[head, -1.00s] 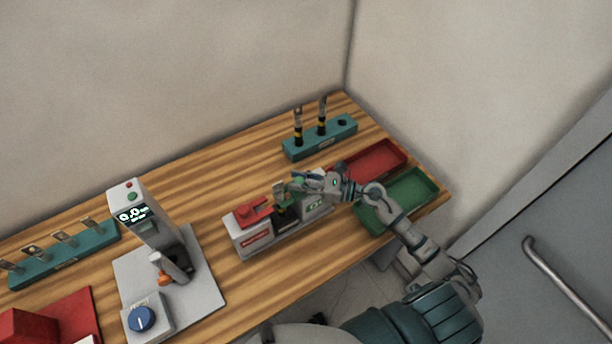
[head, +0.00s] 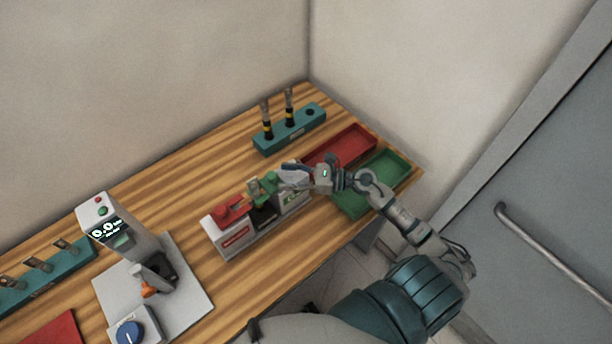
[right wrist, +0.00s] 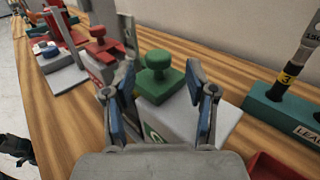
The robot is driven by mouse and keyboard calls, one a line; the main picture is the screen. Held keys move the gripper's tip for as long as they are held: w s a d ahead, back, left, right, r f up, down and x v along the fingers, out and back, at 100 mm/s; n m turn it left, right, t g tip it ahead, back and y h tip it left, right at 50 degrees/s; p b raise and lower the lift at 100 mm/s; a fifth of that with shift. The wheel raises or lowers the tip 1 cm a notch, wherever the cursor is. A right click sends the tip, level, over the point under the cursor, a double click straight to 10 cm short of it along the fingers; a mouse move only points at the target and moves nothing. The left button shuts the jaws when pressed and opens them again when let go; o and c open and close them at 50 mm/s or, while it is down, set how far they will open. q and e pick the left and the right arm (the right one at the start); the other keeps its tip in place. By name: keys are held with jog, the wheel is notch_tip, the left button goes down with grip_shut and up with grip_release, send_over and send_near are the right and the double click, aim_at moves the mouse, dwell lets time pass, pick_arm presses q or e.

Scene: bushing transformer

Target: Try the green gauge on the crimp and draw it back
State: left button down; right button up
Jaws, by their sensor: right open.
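The green gauge (head: 270,178), a block with a round knob, sits at the right end of a grey stand (head: 240,247). It also shows in the right wrist view (right wrist: 158,78). The crimp (head: 253,187) stands upright in the black middle holder (head: 264,216), left of the green gauge. I cannot tell whether gauge and crimp touch. My right gripper (head: 285,176) is open at the green gauge. In the right wrist view its fingers (right wrist: 160,88) stand either side of the knob, apart from it. My left gripper is not in view.
A red gauge (head: 230,208) sits at the stand's left end. Behind are a teal rack (head: 290,130) with two upright tools and a red tray (head: 343,144). A green tray (head: 408,166) lies right. A tester (head: 118,236) stands left.

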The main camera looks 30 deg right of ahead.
jog(key=v, duration=0.7)
jog(key=shift+d, duration=0.15)
dwell(0.6)
jog(key=shift+s, duration=0.1)
